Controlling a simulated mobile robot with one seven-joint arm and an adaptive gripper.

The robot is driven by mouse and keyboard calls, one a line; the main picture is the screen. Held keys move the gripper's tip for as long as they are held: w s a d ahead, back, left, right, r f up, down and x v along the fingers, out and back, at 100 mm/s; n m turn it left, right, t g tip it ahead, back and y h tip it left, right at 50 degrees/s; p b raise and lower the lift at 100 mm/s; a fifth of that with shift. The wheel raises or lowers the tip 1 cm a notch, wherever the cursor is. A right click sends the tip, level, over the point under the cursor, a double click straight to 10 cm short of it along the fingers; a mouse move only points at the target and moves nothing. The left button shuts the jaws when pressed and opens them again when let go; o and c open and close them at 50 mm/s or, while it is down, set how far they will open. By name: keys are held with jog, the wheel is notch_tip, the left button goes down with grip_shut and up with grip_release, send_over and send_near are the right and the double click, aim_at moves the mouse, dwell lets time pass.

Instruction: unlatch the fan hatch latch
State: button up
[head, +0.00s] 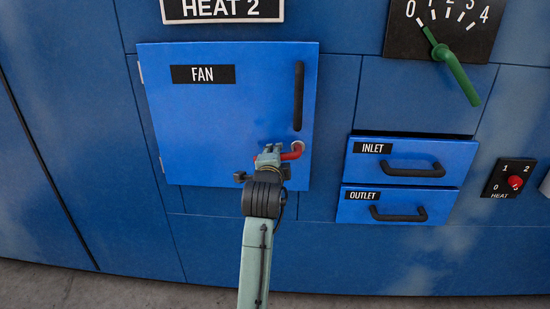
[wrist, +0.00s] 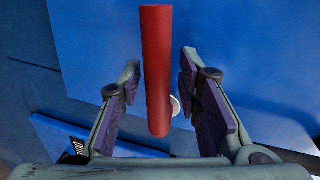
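The fan hatch (head: 215,115) is a blue door with a FAN label and a black vertical handle (head: 298,96), and it looks shut. Its red latch (head: 294,152) is at the lower right of the door, below the handle, partly hidden by my gripper (head: 270,150). In the wrist view the red latch bar (wrist: 157,70) lies between the two fingers of my gripper (wrist: 160,82). A gap shows on both sides of the bar, so the fingers are open around it and not closed on it. A pale round mount (wrist: 175,106) shows beside the bar's near end.
The inlet drawer (head: 448,158) and outlet drawer (head: 350,213) are right of the hatch, with a dark gap above the inlet drawer. A dial with a green pointer (head: 455,70) is upper right. A heat switch with a red knob (head: 515,182) is far right.

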jog(key=shift+o, duration=0.4)
jog(key=s+r, duration=0.2)
jog(key=s, duration=0.9)
jog(key=shift+s+a+r, duration=0.15)
jog(key=shift+s, duration=0.25)
